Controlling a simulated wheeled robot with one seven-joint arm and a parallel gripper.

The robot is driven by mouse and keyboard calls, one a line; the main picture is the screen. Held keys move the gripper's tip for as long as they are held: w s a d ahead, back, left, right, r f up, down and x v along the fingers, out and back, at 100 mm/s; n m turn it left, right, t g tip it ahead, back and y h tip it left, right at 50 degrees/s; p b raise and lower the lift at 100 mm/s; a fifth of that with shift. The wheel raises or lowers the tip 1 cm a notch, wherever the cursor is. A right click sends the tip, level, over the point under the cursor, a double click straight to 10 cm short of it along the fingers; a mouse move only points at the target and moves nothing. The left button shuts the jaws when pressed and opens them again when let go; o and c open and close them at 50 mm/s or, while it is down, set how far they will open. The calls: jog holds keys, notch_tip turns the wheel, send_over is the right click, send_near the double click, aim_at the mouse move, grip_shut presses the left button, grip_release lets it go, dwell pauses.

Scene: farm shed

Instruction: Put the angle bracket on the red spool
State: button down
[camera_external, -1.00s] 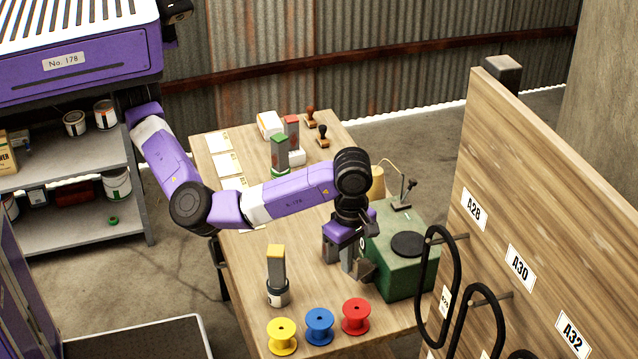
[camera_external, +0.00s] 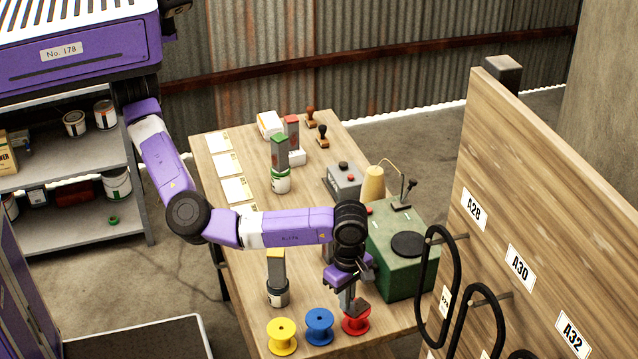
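My gripper (camera_external: 349,300) points down directly over the red spool (camera_external: 354,326), near the front edge of the wooden table. It is shut on the angle bracket (camera_external: 360,309), a small dark grey-brown piece at the fingertips. The bracket is at the top of the red spool and hides much of its upper face. I cannot tell whether the bracket touches the spool or is just above it.
A blue spool (camera_external: 319,325) and a yellow spool (camera_external: 282,335) stand in a row left of the red one. A grey canister with a yellow-topped block (camera_external: 277,285) stands behind them. A green box (camera_external: 405,262) is close on the right.

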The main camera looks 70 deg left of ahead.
jog(key=shift+f, duration=0.1)
jog(key=c, duration=1.7)
grip_release()
notch_tip(320, 180, up, 12)
jog(key=shift+r+b, duration=0.2)
jog(key=shift+b, duration=0.9)
